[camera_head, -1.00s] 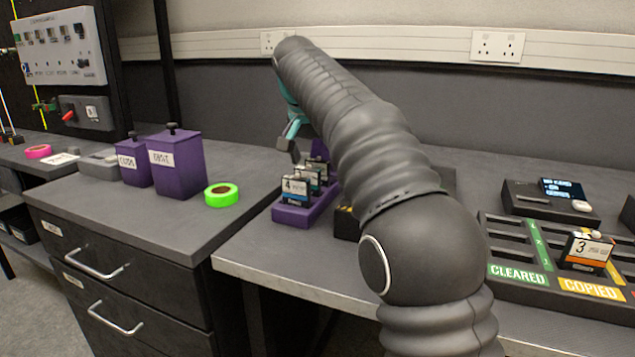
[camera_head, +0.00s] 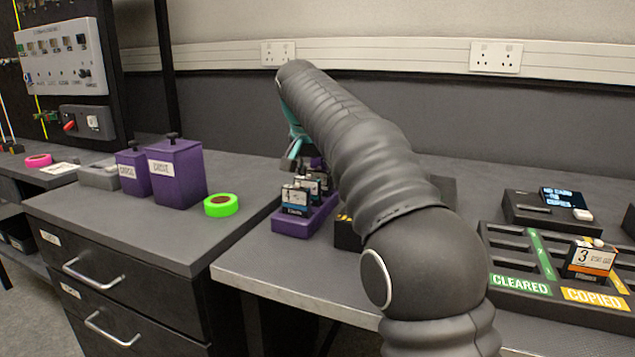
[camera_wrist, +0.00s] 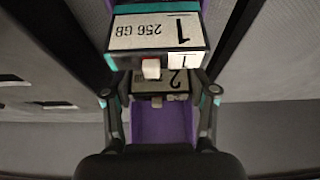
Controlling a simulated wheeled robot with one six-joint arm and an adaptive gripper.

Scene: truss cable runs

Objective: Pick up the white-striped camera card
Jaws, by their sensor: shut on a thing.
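My gripper (camera_wrist: 161,88) has its two fingers on either side of a card marked 2 (camera_wrist: 175,82) in the wrist view and is shut on it. Its stripe is too dark and covered to read clearly. A card marked 1, 256 GB (camera_wrist: 150,33), with a teal edge, is larger in the view and partly covers card 2. In the head view the cards stand in a purple rack (camera_head: 292,224) on the bench; a blue-edged card (camera_head: 295,198) is at the front. My arm hides part of the rack, and the fingertips are hard to make out there.
A black tray marked CLEARED and COPIED (camera_head: 520,284) at right holds an orange-edged card marked 3 (camera_head: 590,260). A small device with a screen (camera_head: 550,207) stands behind it. Two purple boxes (camera_head: 178,175) and green tape (camera_head: 221,205) sit on the left counter.

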